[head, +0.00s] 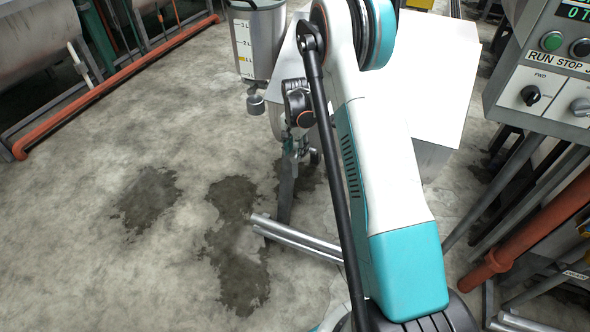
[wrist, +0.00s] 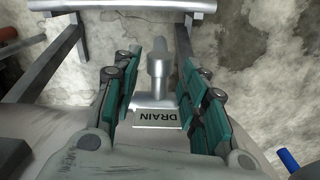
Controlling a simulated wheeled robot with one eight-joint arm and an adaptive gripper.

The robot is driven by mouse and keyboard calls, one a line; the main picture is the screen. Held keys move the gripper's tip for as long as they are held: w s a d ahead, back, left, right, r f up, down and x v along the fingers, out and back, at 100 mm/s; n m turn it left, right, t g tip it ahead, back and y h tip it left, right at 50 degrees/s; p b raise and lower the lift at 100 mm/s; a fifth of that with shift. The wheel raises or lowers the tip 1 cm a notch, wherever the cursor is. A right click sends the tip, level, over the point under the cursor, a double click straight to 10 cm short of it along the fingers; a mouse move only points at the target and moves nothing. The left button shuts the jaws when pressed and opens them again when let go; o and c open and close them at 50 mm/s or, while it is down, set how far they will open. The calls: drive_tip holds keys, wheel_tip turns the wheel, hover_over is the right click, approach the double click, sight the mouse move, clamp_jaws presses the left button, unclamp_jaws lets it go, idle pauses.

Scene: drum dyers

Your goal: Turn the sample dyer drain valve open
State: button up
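The drain valve (wrist: 158,66) shows in the wrist view as a grey metal fitting rising beyond a plate lettered DRAIN (wrist: 158,121), which appears upside down. A slim grey bar (wrist: 184,45) slants up just to its right; I cannot tell for sure whether it is the valve's lever. My gripper (wrist: 161,60) is open, its teal-padded fingers on either side of the valve and plate. No finger clearly touches the valve. In the head view my arm covers much of the dyer, and the valve and fingertips cannot be made out clearly.
A steel vessel with litre marks (head: 243,45) stands at the top middle. A control panel (head: 548,70) is at the right, above an orange pipe (head: 535,232). A large tank (head: 35,40) and orange pipe (head: 110,80) lie left. The stained floor (head: 90,250) at lower left is clear.

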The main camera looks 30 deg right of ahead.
sight(295, 167)
wheel_tip(295, 167, down, 10)
drive_tip(key=b, duration=0.3)
drive_tip(key=shift+r, duration=0.2)
clamp_jaws()
